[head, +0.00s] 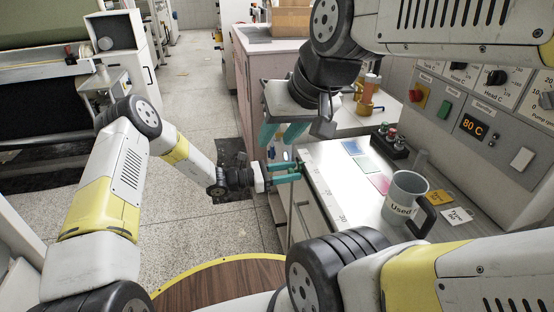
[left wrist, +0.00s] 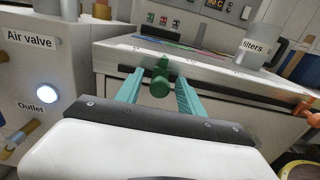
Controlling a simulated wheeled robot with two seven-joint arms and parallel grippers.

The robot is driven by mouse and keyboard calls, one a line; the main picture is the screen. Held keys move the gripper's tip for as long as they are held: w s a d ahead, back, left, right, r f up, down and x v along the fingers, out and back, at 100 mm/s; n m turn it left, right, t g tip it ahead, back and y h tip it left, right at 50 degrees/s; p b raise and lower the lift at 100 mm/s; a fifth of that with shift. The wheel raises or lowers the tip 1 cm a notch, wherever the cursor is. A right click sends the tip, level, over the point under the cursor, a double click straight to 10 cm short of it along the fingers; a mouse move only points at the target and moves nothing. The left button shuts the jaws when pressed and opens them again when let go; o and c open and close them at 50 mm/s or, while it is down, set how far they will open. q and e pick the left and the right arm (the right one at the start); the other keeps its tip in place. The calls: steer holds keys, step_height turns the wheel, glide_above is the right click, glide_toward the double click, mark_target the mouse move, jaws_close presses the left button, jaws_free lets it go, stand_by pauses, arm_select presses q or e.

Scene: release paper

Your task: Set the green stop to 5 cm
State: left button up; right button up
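The green stop (left wrist: 159,78) sits at the front edge of the bench in the left wrist view, upright, with a knob at its lower end. My left gripper (left wrist: 160,90) is open, its teal fingers on either side of the stop with small gaps. In the head view my left gripper (head: 287,172) is at the bench's left edge, and the stop is hard to make out between its fingers. A printed scale (head: 329,193) runs along that edge, with 30 readable near the close end. My right gripper (head: 280,133) hangs above and beyond, open and empty.
A grey mug labelled "Used filters" (head: 404,198) stands on the bench (head: 352,210), near coloured papers (head: 366,164). In the left wrist view an orange knob (left wrist: 304,110) is on the edge at right, and an "Air valve" box (left wrist: 45,75) is at left.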

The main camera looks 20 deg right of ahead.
arm_select(q)
steer(key=shift+a, duration=0.1)
steer(key=a, duration=0.7)
steer(key=shift+w+a, duration=0.2)
steer(key=shift+a, duration=0.1)
steer(key=s+a+r+m+g+y, duration=0.1)
steer(key=s+a+r+m+y, duration=0.15)
steer(key=r, duration=0.25)
steer(key=s+a+r+m+g+y, duration=0.1)
steer(key=s+a+r+m+y, duration=0.1)
steer(key=r+m, duration=0.3)
steer(key=s+a+r+m+t+y, duration=0.4)
steer(key=s+a+r, duration=0.5)
steer(key=a, duration=0.4)
steer(key=s+a+r+m+t+y, duration=0.5)
steer(key=s+a+r, duration=0.5)
steer(key=a, duration=0.4)
steer(key=shift+s+a+r+m+y, duration=0.25)
steer(key=shift+r+m+y, duration=0.4)
steer(key=shift+y, duration=0.5)
steer(key=shift+d+f, duration=0.15)
